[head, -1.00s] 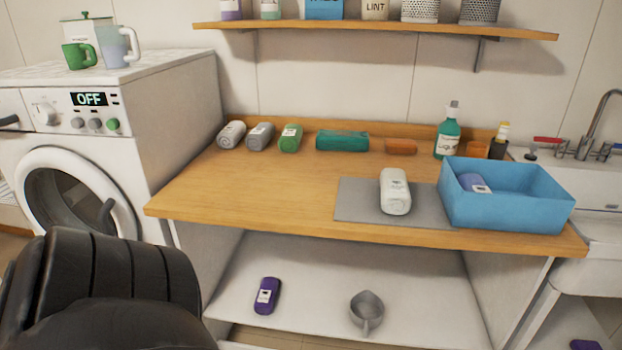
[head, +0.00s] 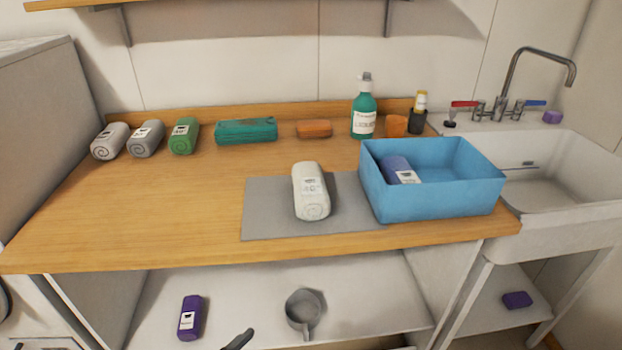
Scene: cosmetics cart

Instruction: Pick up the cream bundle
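The cream bundle (head: 311,192) is a rolled, off-white cloth with a label. It lies on the grey mat (head: 268,222) on the wooden counter, left of the blue bin, with its rolled end towards me. Nothing is touching it from above. A small dark tip (head: 238,340) shows at the bottom edge, below the counter. It may be a fingertip of my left gripper, but too little shows to tell its opening. My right gripper is out of view.
The blue bin (head: 440,200) holds a blue-violet bundle (head: 398,170). Grey and green bundles (head: 184,135), a teal pack (head: 246,131), an orange bar (head: 314,128) and a green bottle (head: 364,112) line the back. A sink (head: 560,165) stands right. The counter's left front is clear.

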